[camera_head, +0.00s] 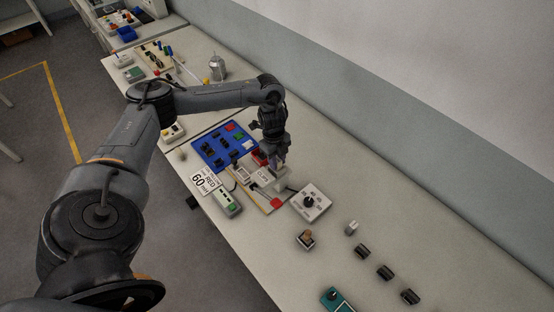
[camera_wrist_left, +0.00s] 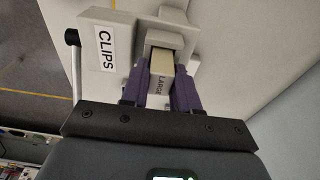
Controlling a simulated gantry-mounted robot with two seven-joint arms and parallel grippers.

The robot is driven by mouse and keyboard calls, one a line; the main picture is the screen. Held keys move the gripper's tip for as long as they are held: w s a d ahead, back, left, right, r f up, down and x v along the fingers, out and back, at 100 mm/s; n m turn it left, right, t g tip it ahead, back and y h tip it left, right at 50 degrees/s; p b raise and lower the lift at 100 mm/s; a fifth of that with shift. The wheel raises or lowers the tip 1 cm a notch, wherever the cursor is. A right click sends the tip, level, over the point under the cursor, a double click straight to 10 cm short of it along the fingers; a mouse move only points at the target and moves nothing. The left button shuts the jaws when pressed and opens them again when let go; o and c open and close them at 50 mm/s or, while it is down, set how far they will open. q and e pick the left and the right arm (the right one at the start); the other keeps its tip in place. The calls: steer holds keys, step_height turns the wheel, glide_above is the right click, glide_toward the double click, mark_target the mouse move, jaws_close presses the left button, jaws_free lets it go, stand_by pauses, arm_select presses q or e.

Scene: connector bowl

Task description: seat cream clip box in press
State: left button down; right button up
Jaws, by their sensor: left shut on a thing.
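My left gripper (camera_head: 278,160) points down over the grey press in the head view. In the left wrist view its purple fingers are shut on the sides of the cream clip box (camera_wrist_left: 162,72), which is marked LARGE. The box lies at the grey block of the press (camera_wrist_left: 120,52), which carries a CLIPS label. Raised grey walls stand around the box's far end. I cannot tell whether the box rests fully down in the press. A dark-knobbed lever (camera_wrist_left: 72,38) shows at the press's left side. The box is mostly hidden in the head view. My right gripper is not in view.
A blue tray (camera_head: 205,146) with small parts lies left of the press. A 60 RED card (camera_head: 203,181) and a grey-green device (camera_head: 228,203) sit in front. A white knob box (camera_head: 311,202) stands close right. Several small dark parts lie farther right, with bare table around them.

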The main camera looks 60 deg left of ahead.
arm_select(q)
steer(key=shift+f, duration=0.1)
steer(key=c, duration=0.8)
jaws_free()
steer(key=shift+c, duration=0.2)
